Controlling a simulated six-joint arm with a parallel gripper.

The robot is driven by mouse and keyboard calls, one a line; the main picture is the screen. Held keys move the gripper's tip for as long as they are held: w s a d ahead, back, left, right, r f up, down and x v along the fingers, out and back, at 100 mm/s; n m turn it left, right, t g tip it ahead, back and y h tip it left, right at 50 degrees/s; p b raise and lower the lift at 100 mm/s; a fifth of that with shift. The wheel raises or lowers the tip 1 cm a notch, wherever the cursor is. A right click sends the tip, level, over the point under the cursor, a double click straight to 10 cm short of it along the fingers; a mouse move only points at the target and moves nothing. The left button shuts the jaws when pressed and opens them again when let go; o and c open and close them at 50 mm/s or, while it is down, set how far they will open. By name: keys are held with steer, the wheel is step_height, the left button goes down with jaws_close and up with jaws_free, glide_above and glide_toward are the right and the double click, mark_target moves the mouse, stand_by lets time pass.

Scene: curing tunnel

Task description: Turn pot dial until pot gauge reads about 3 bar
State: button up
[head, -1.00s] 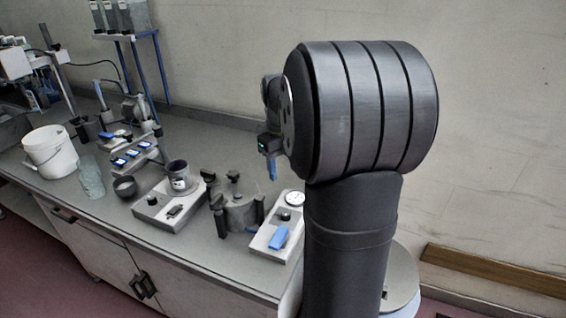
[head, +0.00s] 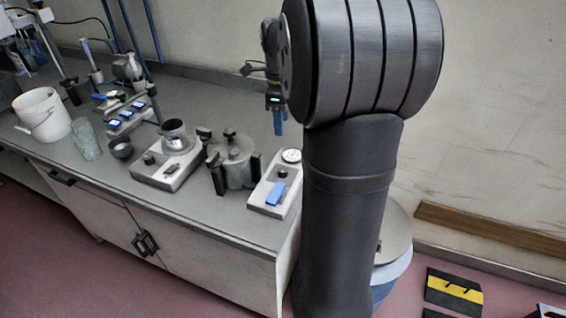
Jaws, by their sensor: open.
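A grey pot (head: 238,172) with black clamps around its lid stands near the right end of the bench. Beside it on the right is a pale control box (head: 262,204). The box carries a small round white gauge (head: 291,155) at its back, a black dial (head: 283,172) in the middle and a blue block (head: 276,194) at the front. The gauge's needle is too small to read. My gripper (head: 279,128), with blue fingers, is open and empty. It points down, above and behind the gauge in the picture, apart from the dial.
A second box (head: 150,180) with a dark cup (head: 175,136) stands left of the pot. Further left are a small bowl (head: 121,148), a glass beaker (head: 86,141) and a white bucket (head: 42,115). The wall is behind the bench. My arm hides the bench's right end.

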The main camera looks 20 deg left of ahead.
mark_target(283, 169)
steer(key=f+n, duration=0.5)
steer(key=n, duration=0.2)
steer(key=f+n, duration=0.6)
steer(key=n, duration=0.2)
steer(key=f+n, duration=0.6)
steer(key=n, duration=0.2)
steer(key=shift+w+d+f+g, duration=0.1)
steer(key=shift+w+d+g, duration=0.05)
steer(key=shift+w+g, duration=0.15)
steer(key=shift+y, duration=0.3)
steer(key=c, duration=1)
